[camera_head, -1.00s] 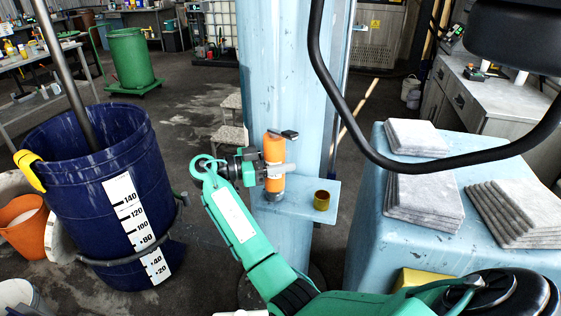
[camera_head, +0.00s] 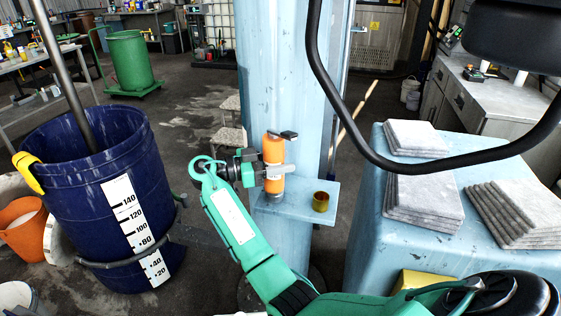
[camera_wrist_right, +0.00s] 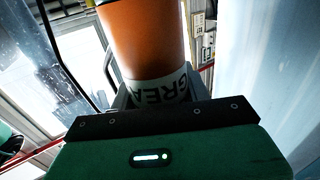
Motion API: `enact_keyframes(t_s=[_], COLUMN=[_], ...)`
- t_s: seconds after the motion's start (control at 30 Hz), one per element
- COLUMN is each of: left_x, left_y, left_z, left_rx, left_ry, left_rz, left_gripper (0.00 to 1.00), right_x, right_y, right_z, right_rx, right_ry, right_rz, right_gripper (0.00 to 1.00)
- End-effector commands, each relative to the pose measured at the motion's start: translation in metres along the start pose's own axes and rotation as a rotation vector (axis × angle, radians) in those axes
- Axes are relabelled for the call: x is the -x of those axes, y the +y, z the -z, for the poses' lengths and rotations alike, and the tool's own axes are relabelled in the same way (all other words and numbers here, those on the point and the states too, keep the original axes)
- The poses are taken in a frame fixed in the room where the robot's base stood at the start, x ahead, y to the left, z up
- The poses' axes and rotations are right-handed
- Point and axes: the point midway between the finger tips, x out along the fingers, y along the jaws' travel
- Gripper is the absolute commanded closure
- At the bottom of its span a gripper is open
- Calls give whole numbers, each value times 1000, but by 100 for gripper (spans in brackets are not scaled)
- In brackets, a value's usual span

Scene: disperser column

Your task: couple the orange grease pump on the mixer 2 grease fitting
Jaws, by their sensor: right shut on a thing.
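The orange grease pump (camera_head: 273,149) stands upright in front of the light blue column, above its small shelf, with a dark piece at its top. Its lower end is near the shelf surface, and I cannot tell whether it touches. My right gripper (camera_head: 272,172) is shut around the pump's lower body. In the right wrist view the orange pump (camera_wrist_right: 146,40) rises from the jaws with a white label reading "GREA". I cannot pick out the mixer 2 grease fitting. My left gripper is not in view.
A blue drum (camera_head: 90,200) stands at left. Grey slabs (camera_head: 424,200) lie on a blue surface at right. A black hose (camera_head: 345,120) curves across the front.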

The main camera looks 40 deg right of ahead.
Motion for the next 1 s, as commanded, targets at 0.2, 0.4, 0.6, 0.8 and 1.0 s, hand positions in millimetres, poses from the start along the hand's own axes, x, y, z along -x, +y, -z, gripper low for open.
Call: enact_keyframes(t_s=[0.2, 0.4, 0.6, 0.8, 1.0], left_x=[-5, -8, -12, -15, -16], left_y=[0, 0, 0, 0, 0], left_z=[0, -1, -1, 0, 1], left_rx=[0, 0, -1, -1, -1], left_ry=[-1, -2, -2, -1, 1], left_rz=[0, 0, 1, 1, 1], left_gripper=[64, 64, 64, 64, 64], right_x=[0, 1, 1, 1, 1], right_y=[0, 0, 0, 0, 0], right_z=[-2, -3, -4, -5, -5], right_rx=[-4, -4, -4, -4, -4], right_ry=[1, 1, 2, 2, 2], right_rz=[0, 0, 0, -1, -1], right_gripper=[75, 75, 76, 76, 75])
